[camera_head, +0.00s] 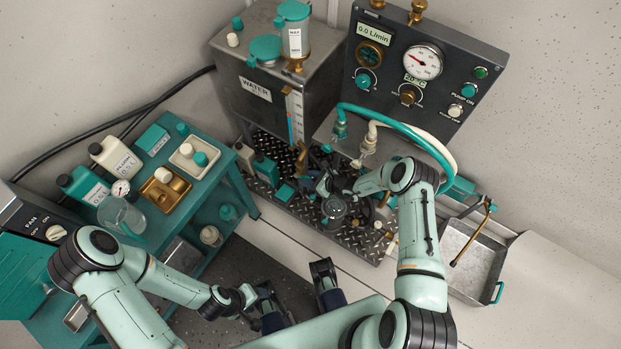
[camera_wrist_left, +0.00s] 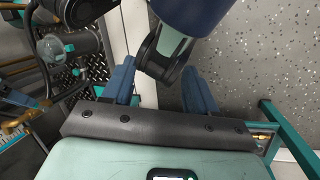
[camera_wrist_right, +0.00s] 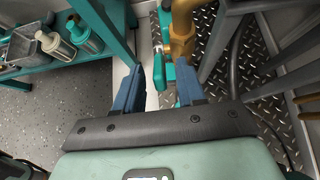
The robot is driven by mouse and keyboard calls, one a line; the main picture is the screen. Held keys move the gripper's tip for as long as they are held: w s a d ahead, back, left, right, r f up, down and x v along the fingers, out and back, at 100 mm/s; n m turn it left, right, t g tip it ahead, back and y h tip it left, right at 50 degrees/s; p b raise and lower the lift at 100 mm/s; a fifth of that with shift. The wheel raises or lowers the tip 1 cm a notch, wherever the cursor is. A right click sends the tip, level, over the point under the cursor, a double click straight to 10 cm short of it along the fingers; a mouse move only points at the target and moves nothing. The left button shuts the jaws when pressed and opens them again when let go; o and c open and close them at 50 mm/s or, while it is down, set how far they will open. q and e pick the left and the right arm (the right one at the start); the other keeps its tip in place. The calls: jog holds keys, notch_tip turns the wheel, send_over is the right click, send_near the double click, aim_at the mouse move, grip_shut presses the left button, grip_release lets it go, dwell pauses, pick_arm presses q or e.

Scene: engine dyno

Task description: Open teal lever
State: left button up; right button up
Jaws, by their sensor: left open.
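A teal piece that looks like the lever (camera_wrist_right: 165,75) shows in the right wrist view beside a brass pipe (camera_wrist_right: 183,35), just beyond and between my right fingertips. In the head view a teal piece (camera_head: 285,192) lies low in front of the water tank; I cannot tell for sure that it is the same one. My right gripper (camera_wrist_right: 158,80) is open, its fingers apart with nothing clearly held. My left gripper (camera_wrist_left: 157,80) is open and empty, low over the floor near dark parts of my own base. The right fingers are mostly hidden among pipework in the head view.
A teal cart (camera_head: 180,215) with bottles and trays stands left. The water tank (camera_head: 262,85) and gauge panel (camera_head: 420,65) stand at the back. Teal and white hoses (camera_head: 400,128) arch beside my right arm. A metal tray (camera_head: 472,262) lies right. Pipework crowds the checker plate (camera_head: 350,240).

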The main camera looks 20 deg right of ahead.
jog(key=shift+s+d+r, duration=0.15)
jog(key=shift+d+r, duration=0.05)
jog(key=shift+r, duration=0.05)
jog(key=p+v, duration=0.3)
jog(key=v, duration=0.9)
jog(key=shift+s+d, duration=0.25)
jog(key=shift+s, duration=0.05)
jog(key=shift+r, duration=0.15)
